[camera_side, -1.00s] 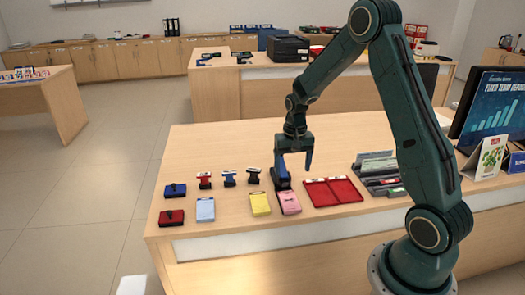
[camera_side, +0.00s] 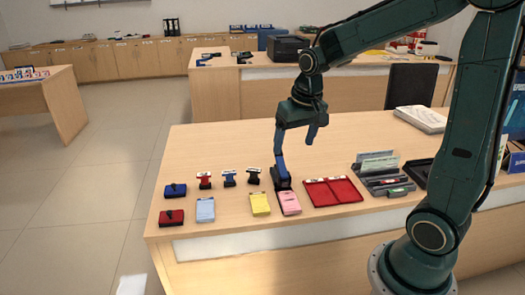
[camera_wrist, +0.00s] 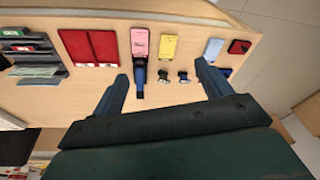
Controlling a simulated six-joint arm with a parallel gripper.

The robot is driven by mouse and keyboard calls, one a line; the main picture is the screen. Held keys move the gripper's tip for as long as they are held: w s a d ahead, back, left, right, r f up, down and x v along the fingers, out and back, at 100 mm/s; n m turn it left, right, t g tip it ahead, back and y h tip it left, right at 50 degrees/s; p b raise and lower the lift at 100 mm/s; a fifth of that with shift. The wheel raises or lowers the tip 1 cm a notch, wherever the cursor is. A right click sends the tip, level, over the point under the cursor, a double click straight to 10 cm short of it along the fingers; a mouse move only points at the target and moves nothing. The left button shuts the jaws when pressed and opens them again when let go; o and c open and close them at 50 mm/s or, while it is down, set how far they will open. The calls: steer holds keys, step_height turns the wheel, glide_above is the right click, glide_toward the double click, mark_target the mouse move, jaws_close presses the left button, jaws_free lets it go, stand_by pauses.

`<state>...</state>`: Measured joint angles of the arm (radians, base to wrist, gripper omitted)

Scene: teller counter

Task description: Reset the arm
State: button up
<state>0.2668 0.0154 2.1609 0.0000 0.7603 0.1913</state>
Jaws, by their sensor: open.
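My gripper (camera_side: 294,146) is open and empty, raised above the counter (camera_side: 240,150). In the wrist view its two fingers (camera_wrist: 163,73) are spread wide apart. A blue-handled stamp with a dark base (camera_side: 282,175) stands at the back edge of the pink pad (camera_side: 291,203). It also shows in the wrist view (camera_wrist: 139,76), between the fingers in the picture. The side view overlaps a finger and the stamp's top, so the exact gap between them is hard to tell.
Small stamps (camera_side: 228,178), a blue ink pad (camera_side: 175,190), a red ink pad (camera_side: 171,217), a light-blue pad (camera_side: 205,210) and a yellow pad (camera_side: 260,204) lie left. A red tray (camera_side: 332,192) and a grey organizer (camera_side: 383,176) stand right. The counter's back is clear.

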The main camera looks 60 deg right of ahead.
steer(key=s+a+r+n+t, duration=0.1)
steer(key=s+a+r+n, duration=0.1)
steer(key=s, duration=0.6)
steer(key=s+a+r+n+t, duration=0.2)
steer(key=s+a+r+n, duration=0.1)
steer(key=s+a, duration=0.4)
steer(key=shift+s+r+y, duration=0.3)
steer(key=shift+s+r, duration=0.15)
steer(key=shift+r, duration=0.45)
steer(key=shift+a, duration=0.1)
